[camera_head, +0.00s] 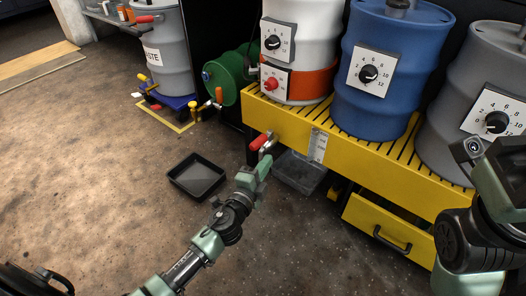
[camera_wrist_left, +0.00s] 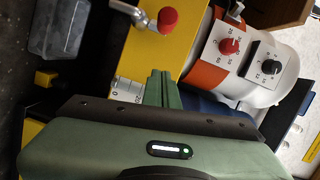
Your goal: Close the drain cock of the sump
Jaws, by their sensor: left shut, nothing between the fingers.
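The sump is the yellow grated platform (camera_head: 385,172) under the drums. Its drain cock, a metal lever with a red grip (camera_head: 258,142), sticks out at the left of its front face. In the left wrist view the red grip (camera_wrist_left: 168,19) is near the top edge, with the metal arm running left from it. My left gripper (camera_head: 265,161) is shut and empty just below the cock; in the wrist view its fingers (camera_wrist_left: 161,80) are apart from the red grip. My right gripper (camera_head: 500,170) is partly in view at the right edge; its fingers cannot be made out.
A clear bin (camera_head: 299,172) stands under the sump, beside a yellow drawer (camera_head: 385,230). A black tray (camera_head: 197,177) lies on the floor at left. White, blue (camera_head: 378,105) and grey drums stand on the sump. A green drum (camera_head: 228,78) lies behind. Floor at left is open.

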